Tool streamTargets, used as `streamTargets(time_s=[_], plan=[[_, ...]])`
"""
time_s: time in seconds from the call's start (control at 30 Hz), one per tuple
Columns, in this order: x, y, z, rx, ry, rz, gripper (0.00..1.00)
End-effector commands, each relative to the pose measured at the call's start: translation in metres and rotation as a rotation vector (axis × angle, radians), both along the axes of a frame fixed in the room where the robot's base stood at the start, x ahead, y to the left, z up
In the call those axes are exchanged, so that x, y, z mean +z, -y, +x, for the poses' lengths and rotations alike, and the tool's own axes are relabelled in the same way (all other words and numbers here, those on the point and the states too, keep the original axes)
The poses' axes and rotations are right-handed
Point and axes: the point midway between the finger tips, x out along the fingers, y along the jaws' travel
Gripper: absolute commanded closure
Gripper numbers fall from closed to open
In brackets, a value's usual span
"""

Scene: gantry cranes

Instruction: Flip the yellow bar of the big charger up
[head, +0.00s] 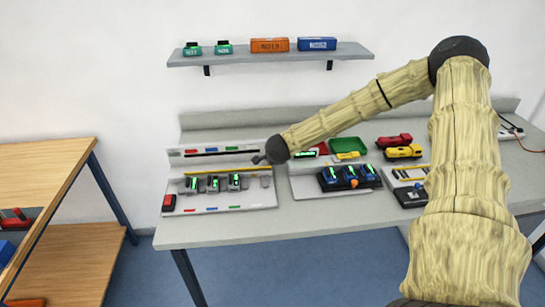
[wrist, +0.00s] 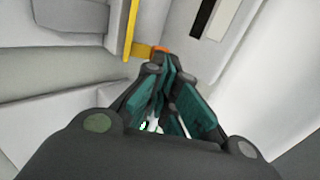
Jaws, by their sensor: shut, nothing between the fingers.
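The big charger (head: 218,203) is a light grey unit at the left of the bench, with several dark batteries with green displays in a row. Its yellow bar (head: 228,171) runs left to right just behind the batteries. In the wrist view the yellow bar (wrist: 131,25) runs along the top, with a short yellow arm and orange end next to my fingertips. My gripper (head: 258,160) is over the right end of the charger. In the wrist view my gripper (wrist: 165,68) is shut and empty, close to the orange end; I cannot tell whether they touch.
A second charger (head: 345,178) with blue batteries stands to the right, with a green tray (head: 348,145) behind it. Red and yellow tools (head: 404,152) lie further right. A shelf (head: 270,55) hangs above. A wooden table (head: 70,160) stands at the left.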

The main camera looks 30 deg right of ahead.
Motion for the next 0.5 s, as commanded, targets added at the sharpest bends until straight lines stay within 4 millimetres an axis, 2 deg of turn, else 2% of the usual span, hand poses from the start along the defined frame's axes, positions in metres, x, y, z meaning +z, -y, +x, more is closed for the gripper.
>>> streamTargets(time_s=[0.2,0.5], plan=[[0.0105,-0.0001,0.0001,0.000,0.000,0.000,1.00],[0.0112,0.0000,-0.0001,0.000,0.000,0.000,1.00]])
